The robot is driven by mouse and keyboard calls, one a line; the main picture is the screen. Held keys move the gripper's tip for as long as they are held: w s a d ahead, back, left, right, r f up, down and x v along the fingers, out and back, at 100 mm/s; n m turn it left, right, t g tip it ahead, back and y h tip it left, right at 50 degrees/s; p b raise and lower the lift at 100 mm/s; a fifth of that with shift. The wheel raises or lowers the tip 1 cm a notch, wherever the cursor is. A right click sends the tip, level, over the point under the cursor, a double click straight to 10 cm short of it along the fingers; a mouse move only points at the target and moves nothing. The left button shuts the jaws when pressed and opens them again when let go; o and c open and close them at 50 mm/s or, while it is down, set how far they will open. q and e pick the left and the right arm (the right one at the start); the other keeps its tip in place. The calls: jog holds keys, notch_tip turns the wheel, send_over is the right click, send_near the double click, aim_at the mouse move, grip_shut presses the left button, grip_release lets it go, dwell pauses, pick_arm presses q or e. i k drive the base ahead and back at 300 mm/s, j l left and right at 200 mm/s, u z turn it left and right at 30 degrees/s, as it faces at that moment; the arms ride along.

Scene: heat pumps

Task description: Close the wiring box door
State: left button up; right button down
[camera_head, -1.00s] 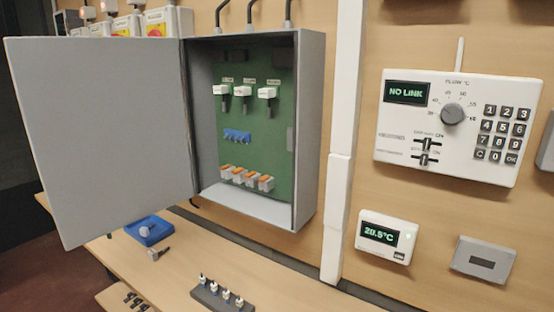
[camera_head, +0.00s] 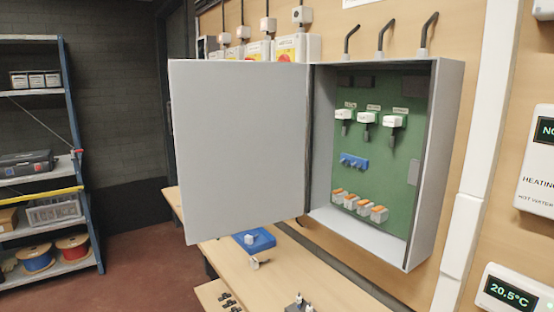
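The wiring box (camera_head: 446,160) is a grey cabinet on the wooden wall, right of centre. Its door (camera_head: 240,150) is a flat grey panel hinged on the box's left side, and it stands wide open to the left. Inside is a green board (camera_head: 385,155) with white switches (camera_head: 393,121) at the top, a blue terminal block (camera_head: 354,161) and several orange-topped connectors (camera_head: 362,207) below. Neither of my grippers is in view.
A wooden bench (camera_head: 320,285) runs below the box, with a blue tray (camera_head: 254,240) under the door. A shelf rack (camera_head: 75,140) with cable spools stands at the far left. White controllers (camera_head: 540,170) are on the right wall. Red floor (camera_head: 135,240) lies clear between rack and bench.

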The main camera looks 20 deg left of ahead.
aim_at(240, 126)
jog(key=j+z, duration=0.15)
jog(key=z, duration=0.3)
jog(key=i+j+z, duration=0.1)
jog(key=j+z, duration=0.15)
jog(key=z, duration=0.2)
jog(key=j+z, duration=0.2)
jog(key=j, duration=0.35)
jog(key=j+z, duration=0.15)
jog(key=j, duration=0.4)
jog(key=k+j+z, duration=0.2)
jog(key=j, duration=0.35)
jog(key=j+z, duration=0.15)
jog(key=j, duration=0.4)
jog(key=k+j, duration=0.1)
jog(key=j, duration=0.55)
jog(key=k+j, duration=0.15)
jog(key=j, duration=0.15)
jog(key=k+j+z, duration=0.2)
jog(key=z, duration=0.2)
jog(key=k+j+z, duration=0.45)
jog(key=z, duration=0.3)
